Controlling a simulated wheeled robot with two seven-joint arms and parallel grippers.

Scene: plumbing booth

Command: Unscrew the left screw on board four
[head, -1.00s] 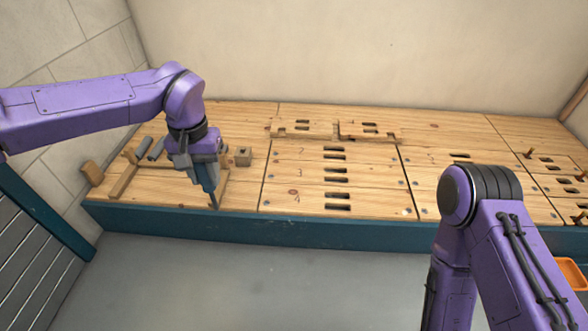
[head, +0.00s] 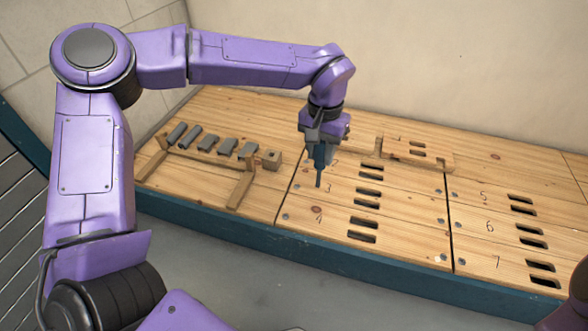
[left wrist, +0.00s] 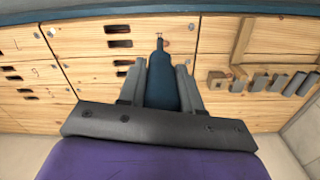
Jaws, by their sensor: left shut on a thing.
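My left gripper (head: 322,140) is shut on a dark blue screwdriver-like tool (head: 319,168) and holds it tip down above the boards. The tool's tip appears near the left part of board three; its height above the wood is hard to tell. The tool also shows between the fingers in the left wrist view (left wrist: 160,85). Board four (head: 400,246) is the front plank, marked 4, with two dark slots. Its left screw (head: 285,217) is a small grey head near the plank's left end, apart from the tip. My right gripper is out of view.
A wooden rack (head: 242,188) with several grey pieces and a small wooden block (head: 271,159) stands at the left. A raised wooden piece (head: 418,156) lies at the back. Boards five to seven (head: 500,270) lie to the right. The blue bench edge (head: 340,262) runs along the front.

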